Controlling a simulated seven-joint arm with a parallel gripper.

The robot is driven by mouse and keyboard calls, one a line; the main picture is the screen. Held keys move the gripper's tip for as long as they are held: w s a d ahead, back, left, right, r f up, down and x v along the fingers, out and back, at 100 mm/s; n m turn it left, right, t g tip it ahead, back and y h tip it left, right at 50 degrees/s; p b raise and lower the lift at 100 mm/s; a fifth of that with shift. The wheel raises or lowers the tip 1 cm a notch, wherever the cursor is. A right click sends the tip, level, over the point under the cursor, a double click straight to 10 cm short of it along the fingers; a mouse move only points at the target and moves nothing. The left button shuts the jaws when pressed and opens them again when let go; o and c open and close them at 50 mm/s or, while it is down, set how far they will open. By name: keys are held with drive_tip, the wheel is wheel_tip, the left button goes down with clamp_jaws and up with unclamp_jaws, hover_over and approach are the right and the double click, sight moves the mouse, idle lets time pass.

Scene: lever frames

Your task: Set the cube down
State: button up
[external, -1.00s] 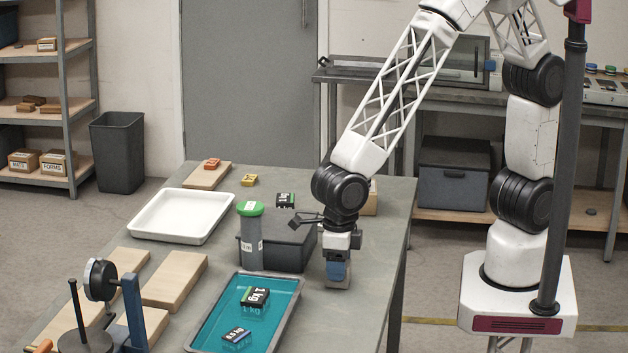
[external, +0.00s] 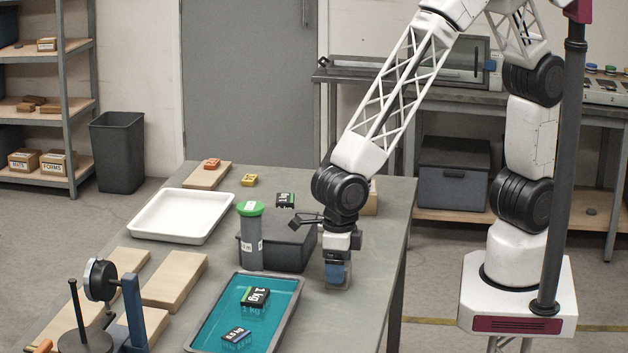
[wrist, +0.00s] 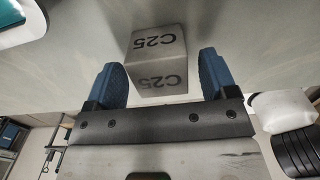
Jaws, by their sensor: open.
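The cube is a grey concrete-like block marked C25 (wrist: 158,58). In the external view the cube (external: 339,284) is at the right side of the table, low under my wrist and partly hidden by the fingers. It appears to rest on the table top. My gripper (external: 336,273) points down over it with blue fingers. In the wrist view my gripper (wrist: 162,66) is open, one blue finger on each side of the cube, with a visible gap at both sides.
A dark grey box (external: 285,247) and a grey cylinder with a green lid (external: 251,238) stand left of my gripper. A teal-bottomed tray (external: 208,318) with labelled weights lies in front. A white tray (external: 138,227) is farther left. Bare table lies right of the cube.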

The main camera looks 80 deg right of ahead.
wheel_tip(320, 180, up, 12)
idle(0.6)
idle(0.4)
drive_tip(key=shift+r, duration=0.1)
drive_tip(key=s+d+r+m+t, duration=0.1)
drive_tip(key=d+r+m, duration=0.3)
drive_tip(key=d+m, duration=0.65)
drive_tip(key=d+r+m, duration=0.5)
drive_tip(key=d+m, duration=0.2)
drive_tip(key=d, duration=0.7)
drive_tip(key=s+d+r+m, duration=0.1)
drive_tip(key=s+d+m, duration=0.5)
drive_tip(key=d+m, duration=0.2)
drive_tip(key=s+d+m+t, duration=0.1)
drive_tip(key=s+d+m, duration=0.5)
drive_tip(key=d+m, duration=0.3)
drive_tip(key=shift+s+d+r+m+t, duration=0.25)
drive_tip(key=shift+r+m+t, duration=0.1)
drive_tip(key=shift+m, duration=0.5)
